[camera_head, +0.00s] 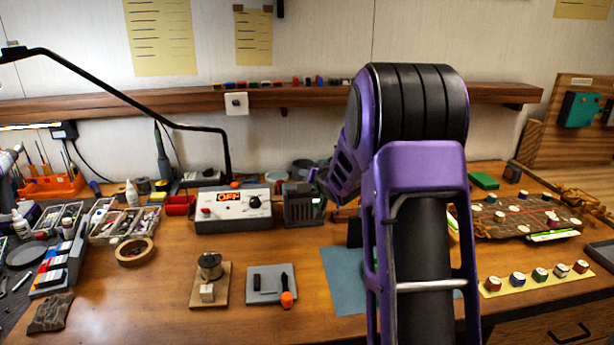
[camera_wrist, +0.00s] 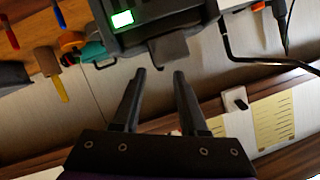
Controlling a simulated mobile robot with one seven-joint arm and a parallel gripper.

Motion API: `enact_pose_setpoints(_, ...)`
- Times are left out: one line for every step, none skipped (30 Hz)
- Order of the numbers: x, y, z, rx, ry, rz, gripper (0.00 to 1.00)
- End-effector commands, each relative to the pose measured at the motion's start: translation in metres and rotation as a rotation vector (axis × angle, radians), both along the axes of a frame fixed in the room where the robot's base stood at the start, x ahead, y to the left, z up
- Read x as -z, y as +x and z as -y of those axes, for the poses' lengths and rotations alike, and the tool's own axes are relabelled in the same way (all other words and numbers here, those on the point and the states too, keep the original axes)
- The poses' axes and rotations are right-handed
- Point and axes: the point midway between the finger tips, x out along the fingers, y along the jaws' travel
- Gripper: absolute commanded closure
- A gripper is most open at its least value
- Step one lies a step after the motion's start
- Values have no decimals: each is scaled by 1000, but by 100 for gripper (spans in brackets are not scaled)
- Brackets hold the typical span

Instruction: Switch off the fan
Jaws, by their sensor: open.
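A grey tab (camera_wrist: 170,50) sticks out from the unit toward my gripper (camera_wrist: 160,74). My gripper is open and empty, its fingertips a short way from the tab with no clear contact. In the head view my purple arm hides the gripper.
A white control box (camera_head: 233,210) with a red "OFF" display stands just left of the unit. A black lamp arm (camera_head: 120,95) arches over the left side. A tape roll (camera_head: 134,251) and a solder spool (camera_head: 210,266) are in front. Bare bench lies between the box and the spool.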

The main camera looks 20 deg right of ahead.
Motion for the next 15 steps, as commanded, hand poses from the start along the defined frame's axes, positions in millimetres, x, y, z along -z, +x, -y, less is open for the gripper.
enact_pose_setpoints(5, 9, 0, -1, -1, -1, 57)
enact_pose_setpoints(7, 13, 0, -1, -1, -2, 57)
enact_pose_setpoints(8, 19, 0, -1, -1, -1, 57)
enact_pose_setpoints(9, 22, 0, 0, 0, -1, 57)
enact_pose_setpoints(10, 25, 1, 0, 0, -1, 57)
enact_pose_setpoints(11, 29, 1, 0, 0, -1, 57)
enact_pose_setpoints(12, 31, 1, 0, 0, 0, 57)
enact_pose_setpoints(12, 33, 1, 0, 0, 0, 57)
enact_pose_setpoints(13, 35, 1, 1, 0, 0, 57)
enact_pose_setpoints(14, 36, 1, 1, 0, 0, 57)
enact_pose_setpoints(14, 36, 2, 1, 0, 0, 57)
enact_pose_setpoints(14, 37, 2, 1, 0, 0, 57)
enact_pose_setpoints(14, 37, 2, 1, 0, 0, 57)
enact_pose_setpoints(14, 37, 2, 1, 0, 0, 57)
enact_pose_setpoints(14, 37, 2, 1, 0, 0, 57)
